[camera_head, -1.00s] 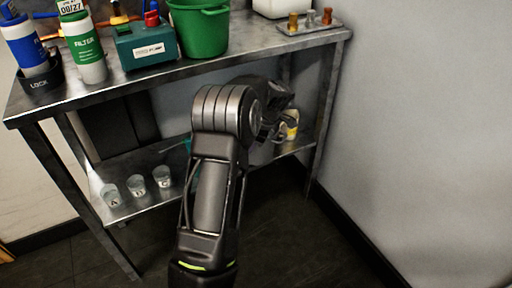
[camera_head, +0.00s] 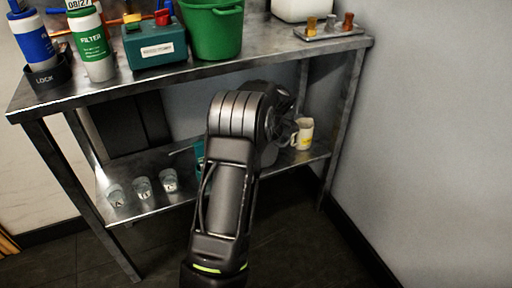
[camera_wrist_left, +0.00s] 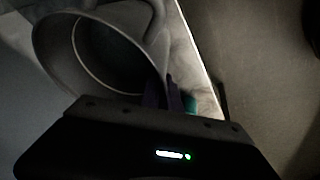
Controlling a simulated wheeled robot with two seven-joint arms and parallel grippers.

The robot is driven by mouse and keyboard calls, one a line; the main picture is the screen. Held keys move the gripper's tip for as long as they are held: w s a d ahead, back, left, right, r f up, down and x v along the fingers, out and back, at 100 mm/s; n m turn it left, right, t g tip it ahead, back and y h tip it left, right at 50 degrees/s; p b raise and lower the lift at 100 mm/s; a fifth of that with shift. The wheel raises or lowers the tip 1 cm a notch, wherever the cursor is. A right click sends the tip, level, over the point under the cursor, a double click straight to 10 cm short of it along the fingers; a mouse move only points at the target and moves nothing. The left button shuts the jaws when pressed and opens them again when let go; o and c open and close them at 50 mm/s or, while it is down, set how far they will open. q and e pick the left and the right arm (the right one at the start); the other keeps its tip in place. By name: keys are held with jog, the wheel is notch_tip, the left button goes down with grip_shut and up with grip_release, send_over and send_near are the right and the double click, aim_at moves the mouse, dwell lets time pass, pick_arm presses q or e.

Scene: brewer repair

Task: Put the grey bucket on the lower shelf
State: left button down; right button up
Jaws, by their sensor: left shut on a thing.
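The grey bucket (camera_wrist_left: 105,48) shows in the left wrist view, tipped with its round mouth toward the camera. My left gripper (camera_wrist_left: 166,94) is shut on its rim. In the head view my left arm reaches to the lower shelf (camera_head: 130,166) of the metal table, and its forearm and wrist hide most of the gripper and bucket. I cannot tell whether the bucket touches the shelf. My right gripper is not in view.
Several clear cups (camera_head: 143,188) stand at the shelf's front left. A teal object (camera_head: 200,155) is partly hidden behind my arm. A white-yellow mug (camera_head: 303,133) stands at the right. On top are a green bucket (camera_head: 213,30), filter bottle (camera_head: 92,42) and teal box (camera_head: 155,48).

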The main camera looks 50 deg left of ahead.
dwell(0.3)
pick_arm(q)
jog(key=c, duration=1.5)
grip_release()
jog(key=p+v, duration=0.2)
jog(key=v, duration=0.5)
jog(key=shift+r, duration=0.35)
jog(key=shift+d, duration=0.15)
